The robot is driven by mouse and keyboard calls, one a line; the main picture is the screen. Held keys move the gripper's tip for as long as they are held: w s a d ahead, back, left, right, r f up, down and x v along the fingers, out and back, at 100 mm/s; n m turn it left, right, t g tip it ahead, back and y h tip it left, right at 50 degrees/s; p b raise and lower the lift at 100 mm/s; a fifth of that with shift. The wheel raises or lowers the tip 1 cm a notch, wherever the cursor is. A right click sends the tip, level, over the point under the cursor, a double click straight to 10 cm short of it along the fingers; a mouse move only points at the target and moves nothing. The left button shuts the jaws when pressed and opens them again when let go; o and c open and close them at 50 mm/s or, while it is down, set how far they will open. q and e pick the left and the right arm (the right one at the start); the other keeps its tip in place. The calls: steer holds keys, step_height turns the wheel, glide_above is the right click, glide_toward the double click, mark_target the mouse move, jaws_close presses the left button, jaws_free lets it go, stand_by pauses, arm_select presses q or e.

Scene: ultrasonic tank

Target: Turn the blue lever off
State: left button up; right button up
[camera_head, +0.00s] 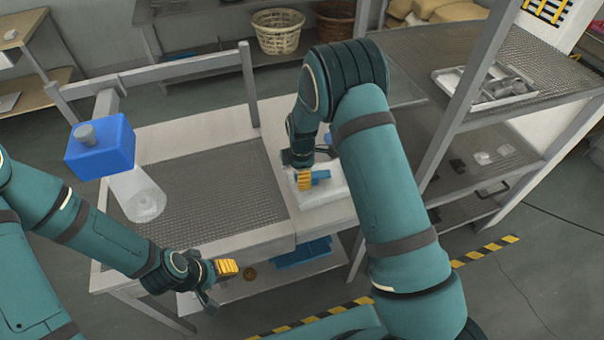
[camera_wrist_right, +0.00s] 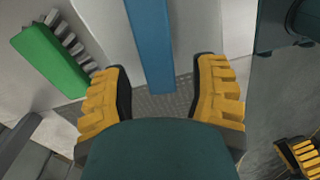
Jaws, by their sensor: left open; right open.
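The blue lever (camera_head: 321,177) sits on the white panel of the bench. In the right wrist view the blue lever (camera_wrist_right: 150,40) runs down from the top edge, its end between the two yellow-padded fingers. My right gripper (camera_head: 305,172) is open at the lever, a finger on each side; there is a visible gap on the right, and contact on the left is not clear. In the right wrist view the gripper (camera_wrist_right: 163,92) is open with nothing clasped. My left gripper (camera_head: 219,283) is open and empty, low in front of the bench.
A rack (camera_head: 550,75) with a metal tray (camera_head: 485,88) stands at right.

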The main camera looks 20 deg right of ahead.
steer(key=shift+c, duration=0.2)
jaws_close()
steer(key=shift+m, duration=0.3)
steer(key=m+b, duration=0.1)
steer(key=m, duration=0.1)
steer(key=shift+w+d+f+m+b, duration=0.1)
steer(key=shift+w+f+m+b, duration=0.05)
steer(key=shift+w+m+b, duration=0.2)
steer(key=m, duration=0.1)
steer(key=m+b, duration=0.1)
steer(key=m, duration=0.1)
steer(key=w+m, duration=0.1)
steer(key=shift+d+m+b, duration=0.25)
steer(key=shift+d+b, duration=0.15)
steer(key=m, duration=0.3)
steer(key=d+m+b, duration=0.1)
steer(key=shift+w, duration=0.35)
steer(key=shift+w+d+m+b, duration=0.15)
steer(key=shift+d+m, duration=0.1)
steer(key=shift+m, duration=0.8)
steer(key=shift+s+d+m+b, duration=0.15)
steer(key=shift+d+m, duration=0.1)
steer(key=shift+m, duration=0.8)
steer(key=shift+w, duration=0.1)
